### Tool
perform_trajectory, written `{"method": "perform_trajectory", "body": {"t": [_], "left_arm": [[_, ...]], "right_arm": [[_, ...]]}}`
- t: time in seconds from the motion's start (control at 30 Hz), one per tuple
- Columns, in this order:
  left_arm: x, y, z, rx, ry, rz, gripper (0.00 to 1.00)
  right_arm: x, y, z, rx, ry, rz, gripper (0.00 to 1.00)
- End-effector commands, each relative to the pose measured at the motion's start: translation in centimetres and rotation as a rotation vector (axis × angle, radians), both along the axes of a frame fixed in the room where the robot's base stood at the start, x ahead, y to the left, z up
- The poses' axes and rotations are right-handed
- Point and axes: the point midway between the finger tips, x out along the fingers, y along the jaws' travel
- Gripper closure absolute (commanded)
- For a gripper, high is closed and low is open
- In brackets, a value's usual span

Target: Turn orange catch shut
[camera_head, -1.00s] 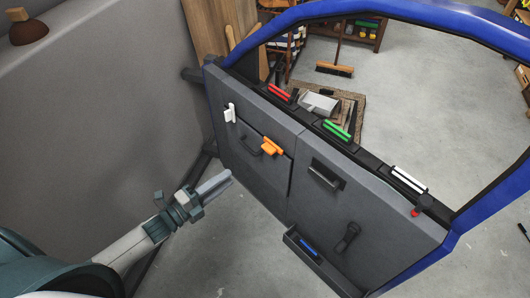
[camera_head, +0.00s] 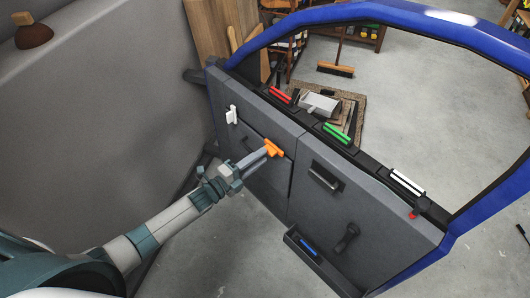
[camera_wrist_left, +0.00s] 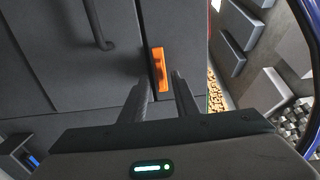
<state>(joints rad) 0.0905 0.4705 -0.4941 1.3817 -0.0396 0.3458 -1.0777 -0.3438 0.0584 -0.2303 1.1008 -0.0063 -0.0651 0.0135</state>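The orange catch (camera_head: 273,148) sits near the top edge of the grey car door panel (camera_head: 330,215), at the seam between its left and right sections. In the left wrist view the orange catch (camera_wrist_left: 158,68) stands just beyond the fingertips. My left gripper (camera_head: 262,156) reaches up to the catch, its fingertips beside or touching it. In the left wrist view my left gripper (camera_wrist_left: 160,82) shows two fingers apart with a gap between them, and the catch shows above that gap. Whether the fingers touch the catch is hard to tell. My right gripper is not in view.
A white catch (camera_head: 231,115) is to the left on the panel. Red (camera_head: 281,95), green (camera_head: 338,134) and white (camera_head: 408,181) pieces lie along the door's top ledge. A dark crank handle (camera_head: 348,236) and a tray (camera_head: 307,252) are lower on the door. The blue window frame (camera_head: 460,235) borders it.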

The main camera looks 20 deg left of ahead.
Motion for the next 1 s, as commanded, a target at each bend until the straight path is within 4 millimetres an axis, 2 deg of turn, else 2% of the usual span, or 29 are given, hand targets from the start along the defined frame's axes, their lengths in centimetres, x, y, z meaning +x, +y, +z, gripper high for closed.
{"method": "perform_trajectory", "body": {"t": [0.1,0.23,0.63,0.67,0.77,1.0], "left_arm": [[1.4,-0.8,0.1,-0.001,0.0,0.0,0.72],[2.3,-1.3,0.0,0.0,0.0,0.0,0.72],[2.7,-1.6,0.0,0.0,0.0,0.0,0.72],[2.7,-1.6,0.0,0.0,0.0,0.0,0.77],[2.7,-1.6,0.0,0.0,0.0,0.0,1.0],[2.7,-1.5,0.0,-0.003,0.001,0.0,1.0]], "right_arm": [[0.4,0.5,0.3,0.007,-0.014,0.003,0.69],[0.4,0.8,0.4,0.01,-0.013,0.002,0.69],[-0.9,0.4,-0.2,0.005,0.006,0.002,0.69],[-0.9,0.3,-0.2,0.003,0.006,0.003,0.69],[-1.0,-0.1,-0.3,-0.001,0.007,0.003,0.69],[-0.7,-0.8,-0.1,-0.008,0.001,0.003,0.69]]}}
